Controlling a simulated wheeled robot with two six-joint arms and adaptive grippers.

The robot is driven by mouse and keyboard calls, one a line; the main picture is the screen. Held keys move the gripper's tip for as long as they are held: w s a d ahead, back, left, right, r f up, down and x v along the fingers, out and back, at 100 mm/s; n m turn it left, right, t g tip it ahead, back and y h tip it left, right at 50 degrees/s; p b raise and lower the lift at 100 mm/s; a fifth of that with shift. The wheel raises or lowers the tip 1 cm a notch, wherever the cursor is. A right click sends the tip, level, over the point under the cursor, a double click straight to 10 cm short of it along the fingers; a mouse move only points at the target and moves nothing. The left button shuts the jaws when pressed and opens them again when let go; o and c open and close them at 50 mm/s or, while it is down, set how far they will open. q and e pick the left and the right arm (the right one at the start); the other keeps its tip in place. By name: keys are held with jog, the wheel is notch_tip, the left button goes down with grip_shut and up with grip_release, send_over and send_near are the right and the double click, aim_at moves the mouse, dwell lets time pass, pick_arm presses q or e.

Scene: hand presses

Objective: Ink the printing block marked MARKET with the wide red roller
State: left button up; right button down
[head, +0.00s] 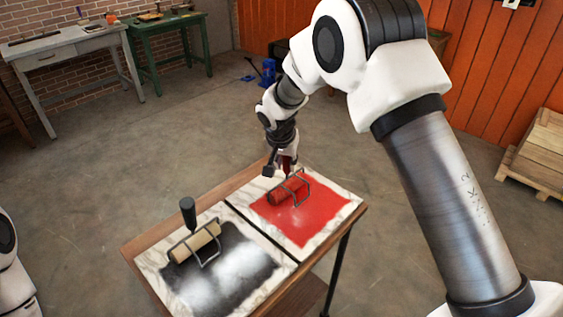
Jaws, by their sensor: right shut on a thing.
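The wide red roller (288,191) rests on or just above the red ink patch (315,222) on a marble slab. Its wire frame shows around the red cylinder. My right gripper (281,168) is shut on this roller's handle, at the cylinder's far side; the fingers mostly hide the handle. Only a white part of my left arm shows at the left edge, and its gripper is out of view. I see no printing block marked MARKET in this view.
A grey table (66,45), a green table (165,30) and a wooden pallet stack (540,155) stand farther off. Open floor lies between.

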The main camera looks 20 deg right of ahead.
jog(key=s+d+b, duration=0.5)
jog(key=s+b, duration=0.4)
jog(key=s, duration=0.3)
dwell(0.8)
jog(key=shift+r, duration=0.1)
